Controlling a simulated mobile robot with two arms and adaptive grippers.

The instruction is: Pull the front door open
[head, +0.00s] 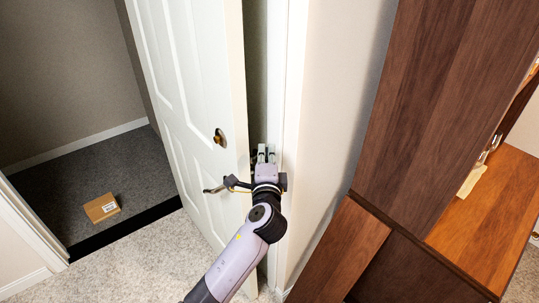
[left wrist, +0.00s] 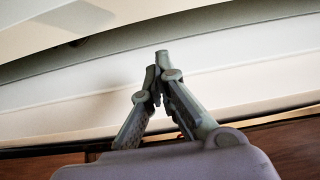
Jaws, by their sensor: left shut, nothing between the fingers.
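The white panelled front door (head: 190,90) stands open in the head view, with the doorway to its left uncovered. A brass lock (head: 220,137) and a lever handle (head: 213,190) sit near its right edge. My left gripper (head: 265,152) is at that right edge, beside the narrow gap between door and wall. In the left wrist view my left gripper (left wrist: 158,65) is shut and empty, its fingertips together before pale, curved-looking surfaces. I cannot tell whether it touches the door. My right gripper is not in view.
A cardboard box (head: 102,207) lies on dark carpet beyond the doorway's black threshold (head: 125,221). A pale wall (head: 335,100) and a dark wooden hutch (head: 430,100) stand to the right. Light carpet (head: 130,262) in front of the door is clear.

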